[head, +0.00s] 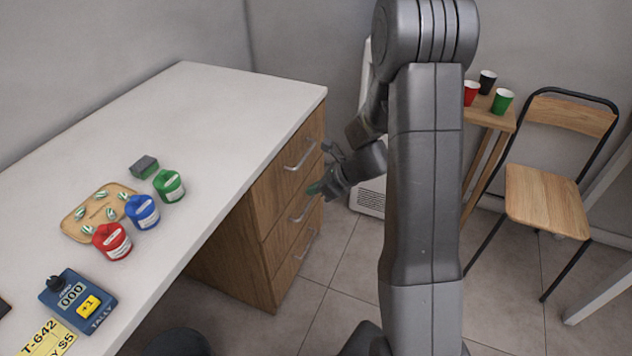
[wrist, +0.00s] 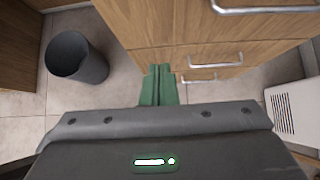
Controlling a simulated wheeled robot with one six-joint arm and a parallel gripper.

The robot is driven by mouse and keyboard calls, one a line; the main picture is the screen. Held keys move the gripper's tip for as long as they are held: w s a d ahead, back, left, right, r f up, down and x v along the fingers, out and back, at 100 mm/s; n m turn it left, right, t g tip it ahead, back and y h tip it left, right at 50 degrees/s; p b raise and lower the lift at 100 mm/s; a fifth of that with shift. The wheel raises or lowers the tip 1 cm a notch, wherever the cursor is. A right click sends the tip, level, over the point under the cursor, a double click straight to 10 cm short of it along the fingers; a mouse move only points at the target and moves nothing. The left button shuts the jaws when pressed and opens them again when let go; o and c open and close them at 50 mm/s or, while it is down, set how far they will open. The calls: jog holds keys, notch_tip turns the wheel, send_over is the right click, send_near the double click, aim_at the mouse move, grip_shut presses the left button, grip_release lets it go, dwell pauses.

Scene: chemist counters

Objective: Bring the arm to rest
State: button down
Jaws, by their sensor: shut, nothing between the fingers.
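My gripper (head: 318,188) hangs in front of the wooden drawers at the right end of the white counter, below the level of its top. In the wrist view its green fingertips (wrist: 159,84) are together with nothing between them. My arm rises beside the gripper and bends down to it, in the middle of the head view. The gripper appears close to the drawer fronts (head: 290,190); I cannot tell whether it touches them.
The white counter (head: 200,110) holds red (head: 112,241), blue (head: 142,211) and green (head: 168,185) jars, a wooden tray (head: 75,222) and a tally counter (head: 78,300). A grey bin (wrist: 75,58) stands on the floor. A chair (head: 545,190) and small table with cups stand at right.

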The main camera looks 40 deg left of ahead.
dwell(0.4)
send_near(274, 198)
notch_tip(274, 198, down, 3)
jog(key=a, duration=0.2)
jog(key=s+a+f, duration=0.1)
jog(key=shift+a, duration=0.6)
